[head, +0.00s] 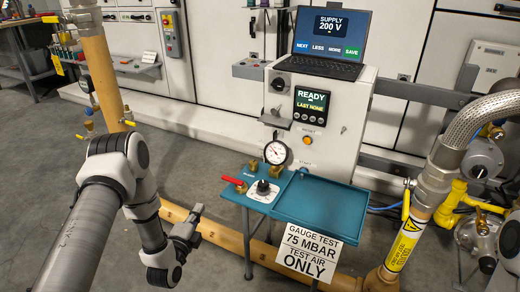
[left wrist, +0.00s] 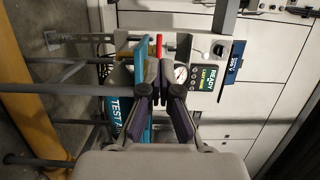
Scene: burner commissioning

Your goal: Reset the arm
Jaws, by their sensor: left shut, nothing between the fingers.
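My left arm comes in from the left in the head view, bent at the elbow. Its gripper (head: 196,222) hangs low, to the left of the teal test bench (head: 325,199) and apart from it. In the left wrist view the dark fingers of the left gripper (left wrist: 160,88) are together with nothing held between them. The bench shows sideways beyond them. My right gripper is in neither view.
The bench carries a red-handled valve (head: 234,181), a black knob (head: 263,187) and a pressure gauge (head: 276,152). Behind stands a grey control cabinet (head: 332,146) with a laptop (head: 329,42) on top. A yellow pipe (head: 101,75) rises at left. Pipework (head: 430,190) fills the right. Floor at left is clear.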

